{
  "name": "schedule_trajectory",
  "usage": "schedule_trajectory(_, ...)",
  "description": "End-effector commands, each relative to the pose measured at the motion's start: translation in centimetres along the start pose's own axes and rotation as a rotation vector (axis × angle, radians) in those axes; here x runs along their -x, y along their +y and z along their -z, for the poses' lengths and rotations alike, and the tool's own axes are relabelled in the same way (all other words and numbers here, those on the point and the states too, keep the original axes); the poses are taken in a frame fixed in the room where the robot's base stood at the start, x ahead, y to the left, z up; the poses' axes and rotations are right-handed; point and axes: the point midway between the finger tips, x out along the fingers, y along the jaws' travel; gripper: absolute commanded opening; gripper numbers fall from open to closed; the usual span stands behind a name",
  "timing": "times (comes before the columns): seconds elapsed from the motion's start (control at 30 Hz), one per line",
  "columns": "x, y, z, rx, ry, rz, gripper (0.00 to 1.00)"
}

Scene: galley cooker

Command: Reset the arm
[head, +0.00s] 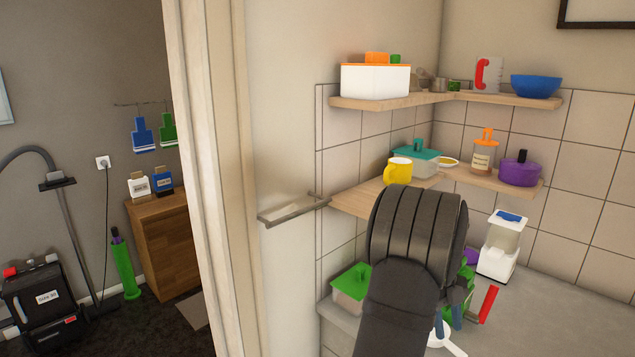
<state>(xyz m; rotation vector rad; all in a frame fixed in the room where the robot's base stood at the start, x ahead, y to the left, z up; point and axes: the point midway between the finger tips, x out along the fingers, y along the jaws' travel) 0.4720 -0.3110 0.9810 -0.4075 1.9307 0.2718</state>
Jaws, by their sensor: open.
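My arm rises from the bottom of the head view, with its thick dark ribbed joint in front of the lower shelf and the worktop. My gripper (457,308) shows only in part at the right side of the arm, low over the worktop (570,310). Its jaws are open. A green thing and a red-handled thing (488,304) lie close beside it in the picture; whether it touches them I cannot tell. I see nothing held, but much of the gripper is hidden by my arm.
Shelves hold a white box (375,80), blue bowl (536,86), yellow mug (398,171) and purple pot (520,170). A rail (295,212) juts from the wall. A green-lidded container (351,288), white spoon (446,341) and white dispenser (501,247) stand around my arm.

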Motion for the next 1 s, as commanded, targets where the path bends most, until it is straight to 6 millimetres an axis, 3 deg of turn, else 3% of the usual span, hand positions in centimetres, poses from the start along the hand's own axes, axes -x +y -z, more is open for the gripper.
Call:
schedule_trajectory(0.2, -2.6, 0.0, -0.5, 0.001, 0.000, -0.001, 0.41)
schedule_trajectory(0.5, -1.7, 0.0, -0.1, 0.000, 0.000, -0.001, 0.41)
schedule_trajectory(0.83, -2.5, 0.0, -0.4, 0.001, 0.000, -0.001, 0.41)
schedule_trajectory(1.0, 0.5, -0.1, 0.0, 0.000, -0.003, 0.003, 0.41)
